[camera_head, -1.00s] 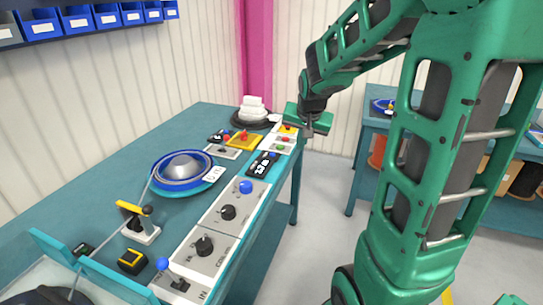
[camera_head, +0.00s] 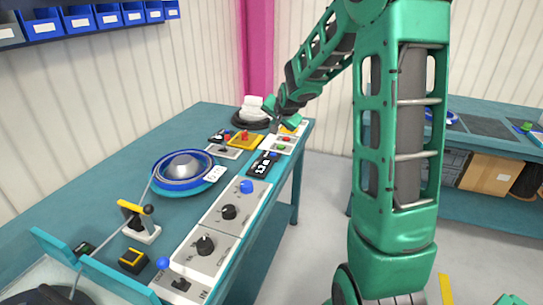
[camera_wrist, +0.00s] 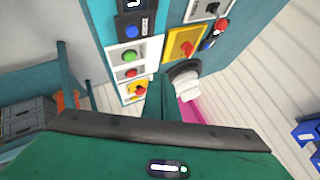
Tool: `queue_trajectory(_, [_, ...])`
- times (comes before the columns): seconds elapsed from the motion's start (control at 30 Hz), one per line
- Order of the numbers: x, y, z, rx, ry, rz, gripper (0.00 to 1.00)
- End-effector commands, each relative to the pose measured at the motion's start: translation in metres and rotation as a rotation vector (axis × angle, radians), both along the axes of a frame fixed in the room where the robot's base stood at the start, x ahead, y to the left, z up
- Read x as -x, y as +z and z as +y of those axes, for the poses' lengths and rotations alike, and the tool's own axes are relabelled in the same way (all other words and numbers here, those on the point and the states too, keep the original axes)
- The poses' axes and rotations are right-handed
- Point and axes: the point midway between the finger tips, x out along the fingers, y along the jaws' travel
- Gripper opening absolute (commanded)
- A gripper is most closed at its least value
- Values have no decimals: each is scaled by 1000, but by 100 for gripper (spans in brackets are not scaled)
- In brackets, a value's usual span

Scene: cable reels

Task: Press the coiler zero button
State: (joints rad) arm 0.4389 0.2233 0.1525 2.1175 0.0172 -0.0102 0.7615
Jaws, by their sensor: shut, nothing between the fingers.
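A black counter box (camera_head: 258,168) with a lit display stands on the bench's right edge strip, with a small blue button (camera_head: 274,155) at its far end. I cannot read a label marking it as the zero button. In the wrist view the blue button (camera_wrist: 131,31) shows at the upper left, below the black display. My gripper (camera_head: 275,127) is above the far end of the strip, beyond the counter box and apart from the blue button. In the wrist view my shut gripper (camera_wrist: 160,82) is empty, beside the panel with the green button (camera_wrist: 130,55) and red button (camera_wrist: 131,73).
A blue-rimmed coiler reel (camera_head: 183,168) sits mid-bench. Grey panels with knobs (camera_head: 229,211) line the near edge. White stacked pieces (camera_head: 253,104) are at the back.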

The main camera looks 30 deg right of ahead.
Motion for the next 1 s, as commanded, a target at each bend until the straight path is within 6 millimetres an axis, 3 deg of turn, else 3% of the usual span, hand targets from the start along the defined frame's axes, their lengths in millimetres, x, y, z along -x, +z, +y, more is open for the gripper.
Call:
queue_trajectory(0.6, [1,-71,0,0,1,3,0])
queue_trajectory(1.0, [1,-83,0,0,1,2,0])
